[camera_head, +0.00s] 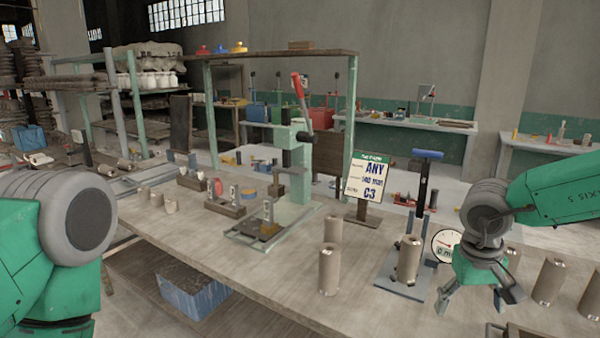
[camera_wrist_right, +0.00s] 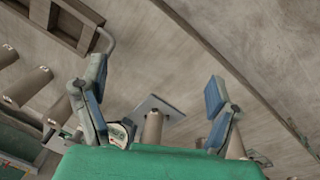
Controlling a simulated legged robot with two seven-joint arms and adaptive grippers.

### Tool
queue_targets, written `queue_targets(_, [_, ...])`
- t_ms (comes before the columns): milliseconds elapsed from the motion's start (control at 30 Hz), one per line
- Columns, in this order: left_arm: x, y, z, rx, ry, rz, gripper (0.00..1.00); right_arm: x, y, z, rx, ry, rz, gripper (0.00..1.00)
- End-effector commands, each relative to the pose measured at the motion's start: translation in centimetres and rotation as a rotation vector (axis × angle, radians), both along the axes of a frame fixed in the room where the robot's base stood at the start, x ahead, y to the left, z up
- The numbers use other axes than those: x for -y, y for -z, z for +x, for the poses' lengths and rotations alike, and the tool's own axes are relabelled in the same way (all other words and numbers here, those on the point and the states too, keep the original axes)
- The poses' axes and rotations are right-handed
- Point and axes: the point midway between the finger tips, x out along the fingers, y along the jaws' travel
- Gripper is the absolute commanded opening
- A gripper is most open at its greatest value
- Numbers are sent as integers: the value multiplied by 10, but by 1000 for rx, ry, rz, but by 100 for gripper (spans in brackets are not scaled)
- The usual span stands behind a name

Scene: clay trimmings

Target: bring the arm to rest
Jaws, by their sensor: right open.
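My right gripper (camera_head: 482,300) hangs over the right part of the workbench (camera_head: 270,275) with its fingers spread and nothing between them. A metal cylinder (camera_head: 408,258) stands on the blue-handled gauge stand (camera_head: 402,282), left of my right gripper. The round dial (camera_head: 445,244) is just behind the gripper and partly covered by it.
Cylinders stand at the front (camera_head: 329,270) and right (camera_head: 549,282) of the bench. A tray edge (camera_head: 510,331) lies below the right gripper. A sign (camera_head: 364,178) and a red-handled press (camera_head: 298,150) stand further back. The bench's front middle is clear.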

Motion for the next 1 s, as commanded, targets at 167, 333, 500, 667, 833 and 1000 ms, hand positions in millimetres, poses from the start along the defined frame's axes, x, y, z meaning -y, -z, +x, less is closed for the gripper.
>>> queue_targets(167, [0,9,1,2,0,0,40,6,37,-5,29,13,-93,81])
queue_targets(333, [0,18,1,2,0,0,40,12,75,-15,86,19,-190,81])
queue_targets(500, [0,30,1,1,0,0,40,14,125,-30,169,-3,-275,81])
queue_targets(667, [0,49,1,1,0,0,40,9,192,-59,263,-69,-296,81])
queue_targets(833, [0,73,1,1,0,0,40,-10,273,-130,288,-165,-172,81])
queue_targets(1000, [0,92,1,1,0,0,40,-26,322,-220,168,-199,-3,81])
